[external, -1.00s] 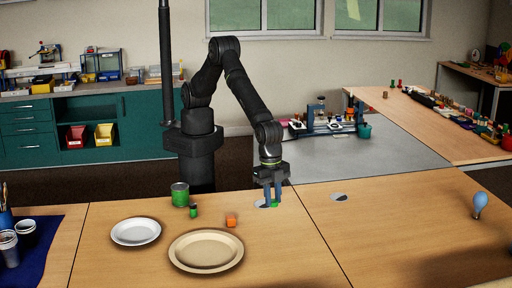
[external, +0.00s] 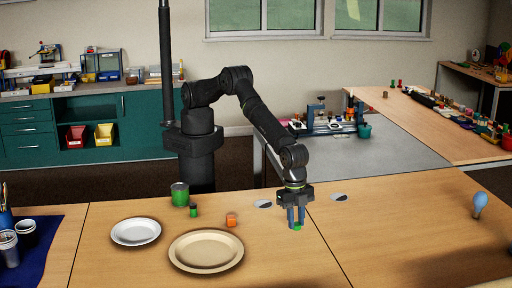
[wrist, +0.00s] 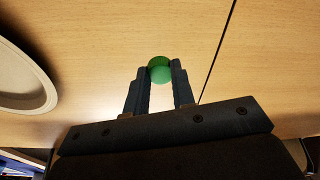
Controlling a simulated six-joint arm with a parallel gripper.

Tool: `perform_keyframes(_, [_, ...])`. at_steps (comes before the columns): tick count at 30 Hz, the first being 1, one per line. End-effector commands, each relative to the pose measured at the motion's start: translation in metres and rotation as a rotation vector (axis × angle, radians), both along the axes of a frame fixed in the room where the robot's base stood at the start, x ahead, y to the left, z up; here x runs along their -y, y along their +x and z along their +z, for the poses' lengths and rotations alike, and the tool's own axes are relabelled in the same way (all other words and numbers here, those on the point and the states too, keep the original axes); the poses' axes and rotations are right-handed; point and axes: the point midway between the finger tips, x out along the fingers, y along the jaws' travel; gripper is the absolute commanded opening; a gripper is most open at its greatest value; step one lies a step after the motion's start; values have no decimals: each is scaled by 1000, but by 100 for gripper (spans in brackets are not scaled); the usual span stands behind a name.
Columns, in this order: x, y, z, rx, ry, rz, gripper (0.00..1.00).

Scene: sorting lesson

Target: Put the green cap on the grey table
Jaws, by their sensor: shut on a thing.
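The green cap (external: 297,227) is between the fingertips of my gripper (external: 296,221), which is shut on it. In the wrist view the cap (wrist: 160,69) shows as a green disc at the tips of my gripper (wrist: 161,75). My gripper is over the wooden table, near a seam between boards; the height of the cap above the wood is hard to tell. The grey table (external: 388,147) stands behind the wooden table, to the right of my arm's base.
A beige plate (external: 206,251), white plate (external: 136,231), orange cube (external: 231,220), small green object (external: 194,211) and green can (external: 180,194) are left of my gripper. A blue bulb (external: 480,205) stands far right. A rack (external: 330,123) and teal cup (external: 364,130) occupy the grey table's back; its front is clear.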

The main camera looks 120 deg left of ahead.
Motion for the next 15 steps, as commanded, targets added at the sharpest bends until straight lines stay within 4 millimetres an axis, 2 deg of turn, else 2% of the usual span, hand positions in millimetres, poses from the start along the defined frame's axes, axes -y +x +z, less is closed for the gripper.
perform_keyframes(4, [-1,0,-13,-2,1,0,2])
perform_keyframes(9, [-1,0,-37,-1,0,0,2])
perform_keyframes(15, [-1,1,-40,0,0,0,2])
